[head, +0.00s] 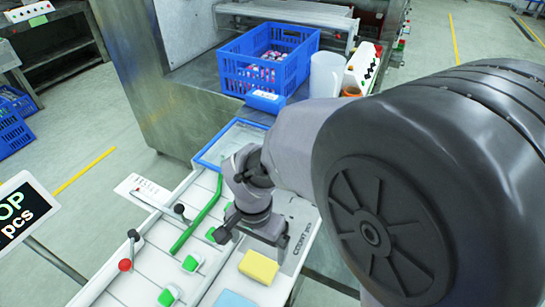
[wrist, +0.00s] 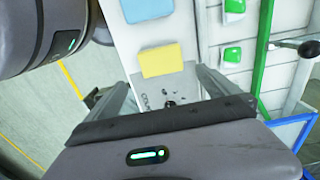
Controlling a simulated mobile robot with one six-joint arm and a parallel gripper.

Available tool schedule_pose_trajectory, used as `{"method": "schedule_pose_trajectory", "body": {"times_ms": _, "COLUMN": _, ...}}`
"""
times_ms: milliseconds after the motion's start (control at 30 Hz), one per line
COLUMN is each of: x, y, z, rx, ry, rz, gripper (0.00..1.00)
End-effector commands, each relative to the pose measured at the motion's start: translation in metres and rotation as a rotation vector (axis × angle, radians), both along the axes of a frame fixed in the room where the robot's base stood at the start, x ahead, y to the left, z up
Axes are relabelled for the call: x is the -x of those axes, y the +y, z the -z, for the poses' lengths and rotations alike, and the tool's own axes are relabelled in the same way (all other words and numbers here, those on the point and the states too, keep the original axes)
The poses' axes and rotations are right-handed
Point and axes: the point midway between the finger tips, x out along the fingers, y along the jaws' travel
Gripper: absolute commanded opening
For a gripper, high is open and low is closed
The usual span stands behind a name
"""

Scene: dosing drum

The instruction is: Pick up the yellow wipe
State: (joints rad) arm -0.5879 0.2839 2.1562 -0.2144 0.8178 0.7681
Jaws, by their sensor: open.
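The yellow wipe (head: 258,266) lies flat on the white worktop in the head view, just in front of my gripper (head: 262,236). In the wrist view the yellow wipe (wrist: 161,61) lies beyond the fingertips, toward the top of the picture. My gripper (wrist: 168,84) is open there, its two fingers spread wide with nothing between them but the panel surface. A light blue wipe (head: 233,299) lies beside the yellow one, farther from my gripper; it also shows in the wrist view (wrist: 147,9).
A green bar (head: 197,212) and several green buttons (head: 190,263) lie left of the wipes. A blue crate (head: 235,75) and a white cylinder (head: 325,75) stand behind.

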Motion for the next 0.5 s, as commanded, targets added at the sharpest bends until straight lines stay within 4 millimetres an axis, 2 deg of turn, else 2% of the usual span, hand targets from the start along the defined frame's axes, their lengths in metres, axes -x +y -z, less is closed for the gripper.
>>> {"method": "schedule_pose_trajectory", "body": {"times_ms": 33, "x": 0.001, "y": 0.0, "z": 0.02, "rx": 0.001, "ry": 0.003, "rz": 0.0, "gripper": 1.0}}
{"method": "schedule_pose_trajectory", "body": {"times_ms": 100, "x": 0.0, "y": 0.0, "z": 0.034, "rx": 0.0, "ry": 0.002, "rz": 0.0, "gripper": 1.0}}
{"method": "schedule_pose_trajectory", "body": {"times_ms": 367, "x": 0.001, "y": 0.0, "z": 0.061, "rx": 0.0, "ry": 0.001, "rz": 0.0, "gripper": 1.0}}
{"method": "schedule_pose_trajectory", "body": {"times_ms": 500, "x": 0.002, "y": 0.002, "z": 0.091, "rx": 0.0, "ry": 0.002, "rz": 0.001, "gripper": 1.0}}
